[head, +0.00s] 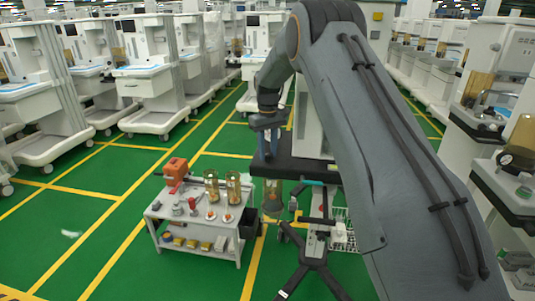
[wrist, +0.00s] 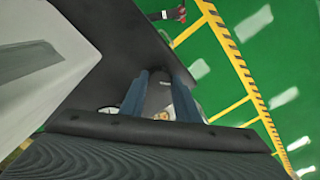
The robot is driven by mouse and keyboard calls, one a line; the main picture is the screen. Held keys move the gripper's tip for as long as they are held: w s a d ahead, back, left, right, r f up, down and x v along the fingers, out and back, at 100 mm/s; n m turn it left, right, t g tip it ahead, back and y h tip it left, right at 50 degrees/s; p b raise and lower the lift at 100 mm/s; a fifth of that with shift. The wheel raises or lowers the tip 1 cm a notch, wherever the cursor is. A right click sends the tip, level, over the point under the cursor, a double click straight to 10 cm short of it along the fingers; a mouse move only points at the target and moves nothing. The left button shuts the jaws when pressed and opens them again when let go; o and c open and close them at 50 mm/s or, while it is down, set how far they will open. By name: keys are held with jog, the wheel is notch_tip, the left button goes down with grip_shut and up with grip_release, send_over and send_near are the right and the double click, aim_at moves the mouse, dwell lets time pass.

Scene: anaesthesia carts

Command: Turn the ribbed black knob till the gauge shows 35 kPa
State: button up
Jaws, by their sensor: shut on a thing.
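My gripper (head: 269,146) is over the dark top of a cart in the head view, at the end of my arm. In the wrist view its two blue-grey fingers (wrist: 159,98) are closed on a dark grey piece between them, which looks like the knob (wrist: 158,92). Its ribs cannot be made out. A pale rounded edge, perhaps the gauge (wrist: 107,110), shows beside the left finger and is mostly hidden. No needle or reading is legible in either view. A small brass-coloured part shows between the fingers.
The dark cart top (head: 295,168) lies under my gripper. A white trolley (head: 200,240) with amber cylinders and an orange device stands at the left. A black wheeled stand base (head: 312,262) is in front. Green floor with yellow lines is open at the far left.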

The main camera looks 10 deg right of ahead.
aim_at(267, 154)
jog(key=m+b, duration=0.1)
jog(key=m, duration=0.3)
jog(key=shift+m, duration=0.3)
jog(key=m, duration=0.4)
jog(key=shift+m, duration=0.3)
jog(key=o, duration=1)
jog(key=shift+a, duration=0.1)
jog(key=shift+o, duration=0.2)
jog(key=shift+r+b, duration=1)
jog(key=shift+r, duration=2.9)
